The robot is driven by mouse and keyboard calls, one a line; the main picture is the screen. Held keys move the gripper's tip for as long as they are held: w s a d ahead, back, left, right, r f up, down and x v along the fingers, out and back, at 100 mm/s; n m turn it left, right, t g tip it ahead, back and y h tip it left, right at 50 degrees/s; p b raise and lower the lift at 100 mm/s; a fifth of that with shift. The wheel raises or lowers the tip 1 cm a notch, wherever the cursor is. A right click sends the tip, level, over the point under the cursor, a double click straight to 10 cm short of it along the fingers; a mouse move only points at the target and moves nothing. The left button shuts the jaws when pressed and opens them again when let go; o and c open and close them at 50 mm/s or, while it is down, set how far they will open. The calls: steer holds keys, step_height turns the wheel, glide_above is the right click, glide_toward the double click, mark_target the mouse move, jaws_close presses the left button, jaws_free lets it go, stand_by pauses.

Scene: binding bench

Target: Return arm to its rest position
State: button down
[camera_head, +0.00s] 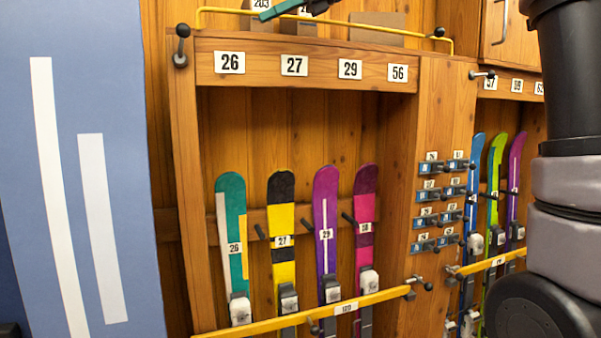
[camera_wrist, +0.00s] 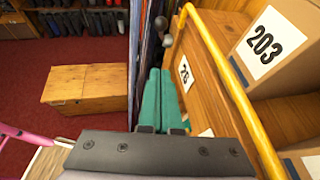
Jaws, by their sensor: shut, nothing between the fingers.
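My gripper (camera_head: 267,13) shows at the top edge of the head view, by the yellow rail above the ski rack (camera_head: 182,200). Its teal fingers lie side by side, shut and empty. In the wrist view my gripper (camera_wrist: 160,75) points along the rack's front, with the dark gripper body across the bottom. Most of my arm is outside the head view.
Teal (camera_head: 231,205), yellow-black (camera_head: 281,215), purple (camera_head: 326,220) and magenta (camera_head: 364,215) skis stand behind a yellow bar (camera_head: 290,320). Boxes (camera_wrist: 272,42) sit atop the rack. A blue panel (camera_head: 120,200) stands left. A wooden box (camera_wrist: 85,88) stands on red carpet (camera_wrist: 60,52).

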steer(key=s+d+f+n+t+h, duration=0.3)
steer(key=s+d+f+n, duration=0.1)
steer(key=d+f, duration=0.5)
steer(key=s+d+f+n+t+h, duration=0.3)
steer(key=s+d+f+n+h, duration=0.1)
steer(key=d+f, duration=0.6)
steer(key=s+d+f+n+t+h, duration=0.2)
steer(key=s+d+f, duration=0.4)
steer(key=d+f, duration=0.4)
steer(key=d+n+h, duration=0.1)
steer(key=d, duration=0.2)
steer(key=shift+s+n+t+h, duration=0.2)
steer(key=shift+n+t+h, duration=0.2)
